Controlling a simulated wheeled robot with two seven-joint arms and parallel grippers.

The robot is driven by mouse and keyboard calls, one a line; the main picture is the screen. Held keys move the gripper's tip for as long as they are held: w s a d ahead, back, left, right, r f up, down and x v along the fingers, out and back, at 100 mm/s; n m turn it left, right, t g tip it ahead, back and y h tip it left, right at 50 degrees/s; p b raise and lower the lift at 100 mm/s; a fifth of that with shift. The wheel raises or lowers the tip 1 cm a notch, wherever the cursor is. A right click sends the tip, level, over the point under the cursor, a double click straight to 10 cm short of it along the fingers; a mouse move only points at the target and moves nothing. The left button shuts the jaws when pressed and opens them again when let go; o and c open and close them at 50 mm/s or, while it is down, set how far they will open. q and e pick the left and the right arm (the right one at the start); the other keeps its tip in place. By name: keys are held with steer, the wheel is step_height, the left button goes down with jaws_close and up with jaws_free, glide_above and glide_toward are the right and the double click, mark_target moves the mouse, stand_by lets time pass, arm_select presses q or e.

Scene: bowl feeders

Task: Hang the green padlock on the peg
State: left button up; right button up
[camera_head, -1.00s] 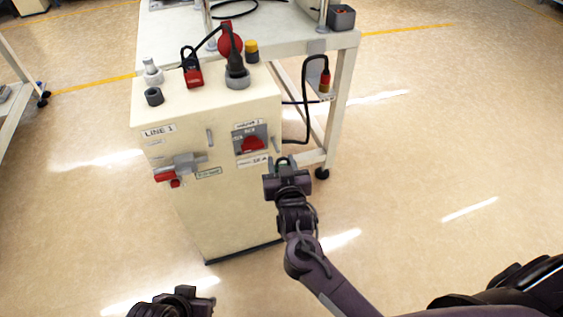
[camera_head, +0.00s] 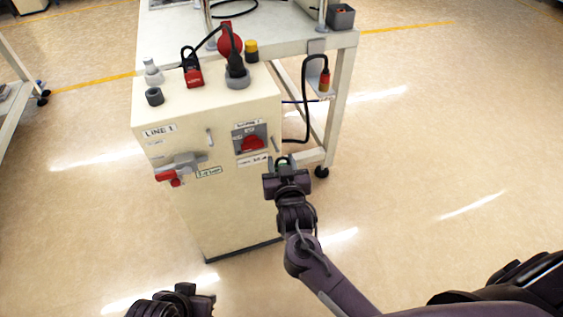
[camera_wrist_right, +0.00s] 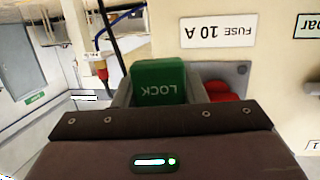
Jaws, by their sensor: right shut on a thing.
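The green padlock (camera_wrist_right: 158,82), marked LOCK, is between the fingers of my right gripper (camera_wrist_right: 157,88), which is shut on it.
The cream cabinet (camera_head: 215,215) carries a red rotary switch (camera_head: 252,143) and a red-handled lever (camera_head: 175,170). A red padlock (camera_head: 193,76) and a black plug (camera_head: 236,65) stand on its top. A white table (camera_head: 290,35) is behind. Floor to the right is clear.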

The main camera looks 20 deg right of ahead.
mark_target(278, 152)
steer(key=shift+w+b, duration=0.3)
steer(key=shift+w, duration=1.35)
steer(key=shift+d+p+v, duration=0.1)
steer(key=shift+p+v, duration=0.7)
steer(key=shift+v, duration=0.05)
steer(key=shift+d+p+v, duration=0.15)
steer(key=shift+p+v, duration=0.65)
steer(key=shift+v, duration=0.05)
stand_by(0.7)
steer(key=shift+p, duration=0.35)
steer(key=shift+w+b, duration=0.5)
steer(key=shift+w, duration=1.2)
stand_by(0.8)
steer(key=shift+s+r, duration=0.1)
stand_by(0.3)
